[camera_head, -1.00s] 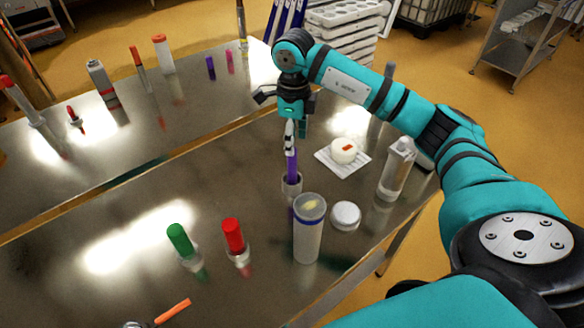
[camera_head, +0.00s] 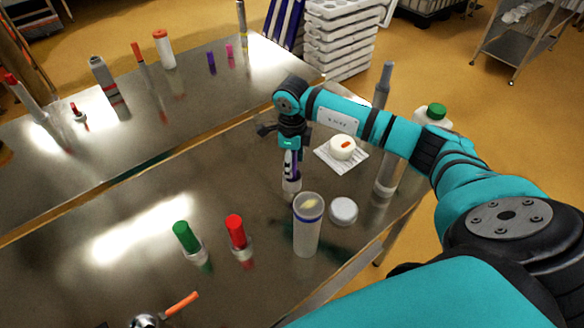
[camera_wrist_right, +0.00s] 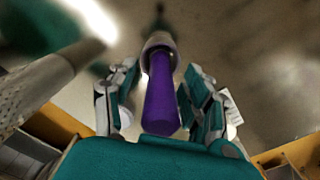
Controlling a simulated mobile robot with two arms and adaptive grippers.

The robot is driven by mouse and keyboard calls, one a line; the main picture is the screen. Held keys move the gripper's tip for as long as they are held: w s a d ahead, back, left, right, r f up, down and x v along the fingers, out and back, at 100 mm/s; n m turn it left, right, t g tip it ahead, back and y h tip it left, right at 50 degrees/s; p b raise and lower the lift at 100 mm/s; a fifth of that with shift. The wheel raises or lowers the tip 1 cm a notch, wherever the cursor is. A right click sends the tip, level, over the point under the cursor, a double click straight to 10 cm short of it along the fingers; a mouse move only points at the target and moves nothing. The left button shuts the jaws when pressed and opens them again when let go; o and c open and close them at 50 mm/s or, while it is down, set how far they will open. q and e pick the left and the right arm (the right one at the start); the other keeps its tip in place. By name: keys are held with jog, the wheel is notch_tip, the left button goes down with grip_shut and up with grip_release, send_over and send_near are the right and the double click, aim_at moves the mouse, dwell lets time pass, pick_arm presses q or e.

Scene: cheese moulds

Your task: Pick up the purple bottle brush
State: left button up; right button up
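The purple bottle brush stands upright in a small grey holder (camera_head: 291,190) on the near table. Its purple handle (camera_wrist_right: 161,105) shows large in the right wrist view, pointing up towards the camera. My right gripper (camera_head: 291,165) is above the holder, pointing down, with its fingers around the handle. In the right wrist view the gripper (camera_wrist_right: 162,78) is open, one finger on each side of the handle, with gaps visible between fingers and handle. In the head view the fingers hide most of the handle. My left gripper is not in view.
A clear jar with a blue band (camera_head: 308,232) and a white round tub (camera_head: 343,212) stand close in front. A white puck (camera_head: 342,147) lies behind right. Red-topped (camera_head: 236,229) and green-topped (camera_head: 185,236) items stand left. A grey-topped bottle (camera_head: 385,175) stands right.

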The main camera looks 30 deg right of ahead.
grip_shut()
jog(key=shift+r, duration=0.1)
